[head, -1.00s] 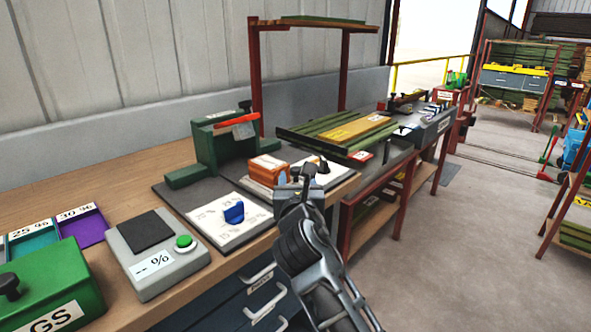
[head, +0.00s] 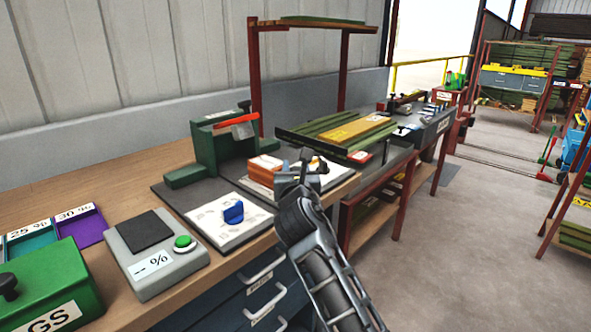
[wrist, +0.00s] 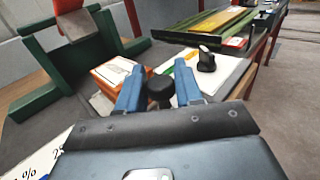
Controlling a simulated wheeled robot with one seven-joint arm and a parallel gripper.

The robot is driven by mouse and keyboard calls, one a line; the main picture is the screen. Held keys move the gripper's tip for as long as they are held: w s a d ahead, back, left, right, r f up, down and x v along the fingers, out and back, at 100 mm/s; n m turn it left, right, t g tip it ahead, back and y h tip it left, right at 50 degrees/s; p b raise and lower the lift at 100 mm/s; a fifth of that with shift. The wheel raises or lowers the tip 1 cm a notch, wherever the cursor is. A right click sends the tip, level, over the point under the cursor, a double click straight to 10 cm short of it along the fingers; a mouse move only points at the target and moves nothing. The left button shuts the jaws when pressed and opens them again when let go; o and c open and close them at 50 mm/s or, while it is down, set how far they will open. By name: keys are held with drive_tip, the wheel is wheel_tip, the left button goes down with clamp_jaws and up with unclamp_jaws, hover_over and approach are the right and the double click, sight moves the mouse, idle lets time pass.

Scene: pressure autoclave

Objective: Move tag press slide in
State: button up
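A green press (head: 222,143) with a red lever (head: 236,121) stands at the back of the bench on a dark mat. It also shows at the upper left of the wrist view (wrist: 30,68). My gripper (head: 297,178) is in front of and to the right of it, low over the bench's front edge. In the wrist view my gripper (wrist: 159,88) has its two blue fingers apart. A round black knob (wrist: 159,92) appears between them; I cannot tell whether they touch it. Which part is the press's slide is not clear.
An orange box (head: 263,166) sits just left of my gripper. A white plate (wrist: 225,72) with a black-handled piece (wrist: 206,60) lies to the right. A white board (head: 213,222) with a blue knob (head: 233,212) and a scale (head: 160,265) are farther left.

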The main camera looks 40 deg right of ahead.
sight(271, 165)
drive_tip(key=shift+r, duration=0.1)
clamp_jaws()
drive_tip(key=w, duration=0.7)
drive_tip(key=shift+w+a+r, duration=0.15)
drive_tip(key=shift+w, duration=0.2)
drive_tip(key=shift+w+a+r, duration=0.1)
drive_tip(key=shift+w+r, duration=0.05)
drive_tip(key=shift+w, duration=0.2)
drive_tip(key=shift+o, duration=1.8)
unclamp_jaws()
drive_tip(key=shift+o, duration=0.5)
drive_tip(key=shift+f, duration=0.25)
drive_tip(key=shift+s+a, duration=0.25)
drive_tip(key=shift+s, duration=0.1)
drive_tip(key=v, duration=0.7)
drive_tip(key=shift+p, duration=0.35)
